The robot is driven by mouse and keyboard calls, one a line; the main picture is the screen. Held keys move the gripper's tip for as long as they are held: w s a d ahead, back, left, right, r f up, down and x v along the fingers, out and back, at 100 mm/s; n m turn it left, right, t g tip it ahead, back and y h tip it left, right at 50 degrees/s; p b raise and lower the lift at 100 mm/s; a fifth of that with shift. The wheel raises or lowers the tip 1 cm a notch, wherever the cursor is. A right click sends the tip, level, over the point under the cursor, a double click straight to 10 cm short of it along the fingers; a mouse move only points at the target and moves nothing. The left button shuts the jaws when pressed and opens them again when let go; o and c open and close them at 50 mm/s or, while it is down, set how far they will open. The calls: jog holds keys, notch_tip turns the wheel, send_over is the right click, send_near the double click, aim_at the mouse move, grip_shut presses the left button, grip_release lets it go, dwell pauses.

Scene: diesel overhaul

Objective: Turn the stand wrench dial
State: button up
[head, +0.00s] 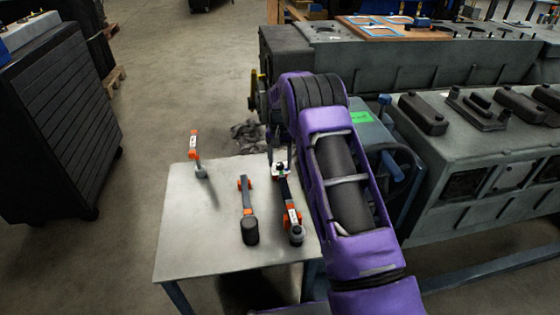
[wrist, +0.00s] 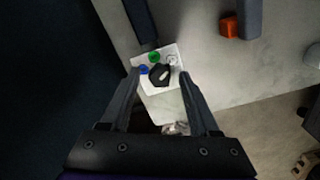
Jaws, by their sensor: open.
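The stand wrench dial is a black knob (wrist: 160,74) on a white plate (wrist: 150,88) with green, blue and pale round marks in the wrist view. In the head view the dial plate (head: 281,171) is small, at the far end of the right-hand wrench (head: 289,205) on the table. My gripper (wrist: 160,73) is open, its fingers either side of the knob in the picture. In the head view my gripper (head: 279,158) points down over the dial. I cannot tell whether a finger touches the knob.
The grey table (head: 215,233) also bears a middle wrench (head: 247,205) and an upright orange-and-grey tool (head: 195,150) at its left. A big engine block (head: 480,180) stands to the right. A dark cabinet (head: 60,110) stands at the left, with open floor between.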

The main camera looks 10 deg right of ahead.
aim_at(280, 164)
notch_tip(280, 164, up, 17)
jog(key=p, duration=0.2)
jog(key=shift+r, duration=0.2)
jog(key=shift+r, duration=0.1)
